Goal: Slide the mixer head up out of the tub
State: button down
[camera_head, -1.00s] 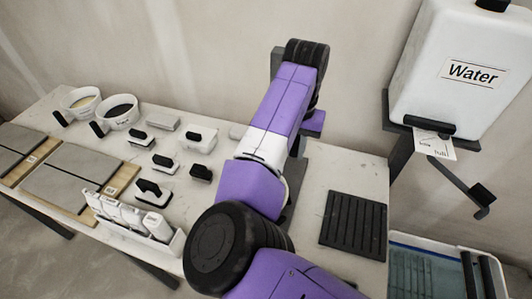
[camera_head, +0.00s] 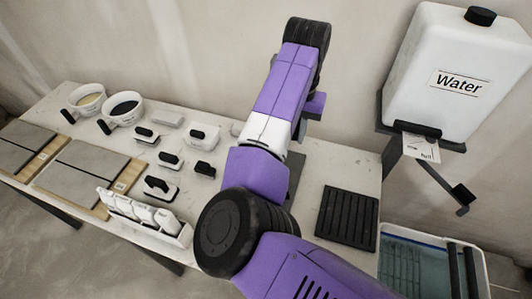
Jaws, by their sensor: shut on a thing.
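My purple arm (camera_head: 283,90) reaches up over the table and bends down at its black upper joint (camera_head: 306,42). My gripper is hidden behind the arm, so its fingers and whatever they hold cannot be seen. I cannot make out the mixer head or its tub; the area behind the arm is covered. Part of a dark flat piece (camera_head: 296,170) shows on the table just right of the arm.
A long pale table (camera_head: 335,165) carries bowls (camera_head: 124,108), several black-handled tools (camera_head: 161,187), grey tiles (camera_head: 85,170) and a black ribbed mat (camera_head: 347,217). A white water tank (camera_head: 440,110) stands at the right on a dark bracket. A white-rimmed bin (camera_head: 405,232) sits below.

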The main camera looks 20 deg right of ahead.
notch_tip(320, 180, up, 2)
jog(key=shift+r+p, duration=0.15)
jog(key=shift+p, duration=0.65)
jog(key=shift+r, duration=0.75)
jog(key=c, duration=1.7)
grip_release()
jog(key=shift+r, duration=0.2)
jog(key=o, duration=0.6)
jog(key=shift+f, duration=0.1)
notch_tip(320, 180, up, 7)
jog(key=shift+r, duration=0.1)
